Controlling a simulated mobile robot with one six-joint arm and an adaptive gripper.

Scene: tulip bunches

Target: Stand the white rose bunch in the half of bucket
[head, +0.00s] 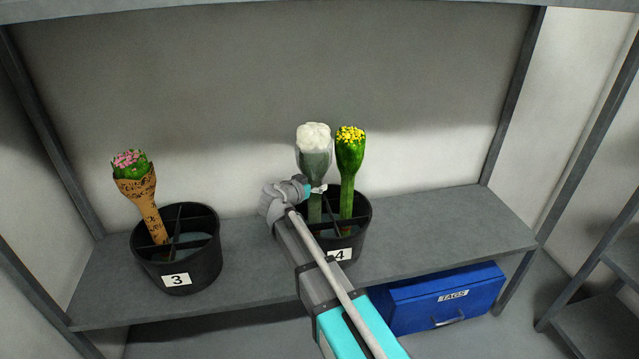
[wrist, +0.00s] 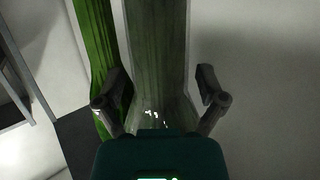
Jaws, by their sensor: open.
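The white rose bunch (head: 313,138), in a grey-green wrap, stands nearly upright in the bucket labelled 4 (head: 361,232), on its left side. Its wrap fills the middle of the wrist view (wrist: 157,50). My gripper (head: 318,188) is at the lower part of the wrap. In the wrist view my gripper (wrist: 162,88) has one finger on each side of the wrap, spread open. The arm hides part of the bucket's left side and front. A divider shows inside the bucket; the foot of the bunch is partly hidden.
A yellow flower bunch (head: 350,160) stands close on the right in the same bucket. A bucket labelled 3 (head: 200,272), with crossed dividers, holds a pink flower bunch (head: 135,180) at the left. A blue TAGS box (head: 410,305) sits below the shelf (head: 460,225).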

